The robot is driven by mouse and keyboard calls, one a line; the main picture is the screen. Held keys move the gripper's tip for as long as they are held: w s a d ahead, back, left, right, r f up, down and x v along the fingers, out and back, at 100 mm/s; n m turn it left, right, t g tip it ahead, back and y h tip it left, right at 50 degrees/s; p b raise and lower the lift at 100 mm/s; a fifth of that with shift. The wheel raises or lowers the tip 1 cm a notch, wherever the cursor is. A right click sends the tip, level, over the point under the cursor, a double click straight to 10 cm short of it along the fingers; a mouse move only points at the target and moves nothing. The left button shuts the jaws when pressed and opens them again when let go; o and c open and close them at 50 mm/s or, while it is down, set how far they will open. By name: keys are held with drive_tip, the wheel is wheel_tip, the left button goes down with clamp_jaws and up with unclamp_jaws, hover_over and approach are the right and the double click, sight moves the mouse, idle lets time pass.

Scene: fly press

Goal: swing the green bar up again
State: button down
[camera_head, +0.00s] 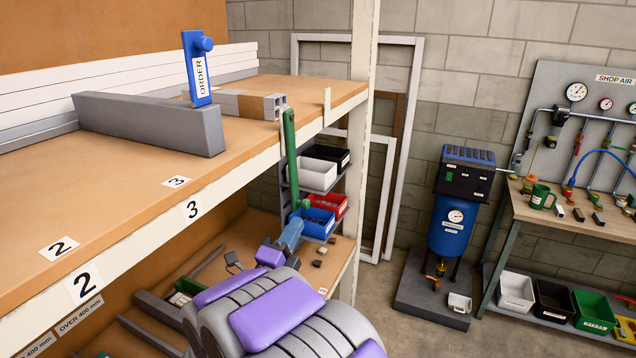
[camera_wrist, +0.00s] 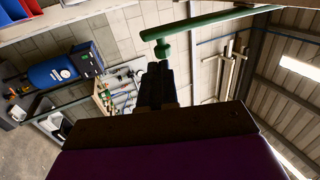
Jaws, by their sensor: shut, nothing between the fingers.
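The green bar (camera_head: 290,158) stands nearly upright in the head view, in front of the shelf's right end. Its lower end is close to the tip of my gripper (camera_head: 295,222). In the wrist view the green bar (camera_wrist: 215,22) runs across the top, with a short green knob (camera_wrist: 163,48) at its left end. My gripper (camera_wrist: 157,72) is dark there, shut and empty, with its tips just below the knob. I cannot tell whether they touch it.
Bins (camera_head: 318,174) stand behind the bar. A blue air unit (camera_head: 455,220) and a workbench (camera_head: 580,222) are at right. Open floor lies before the unit.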

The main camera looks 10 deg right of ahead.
drive_tip(key=p+x, duration=0.1)
drive_tip(key=x, duration=1.3)
drive_tip(key=shift+d, duration=0.1)
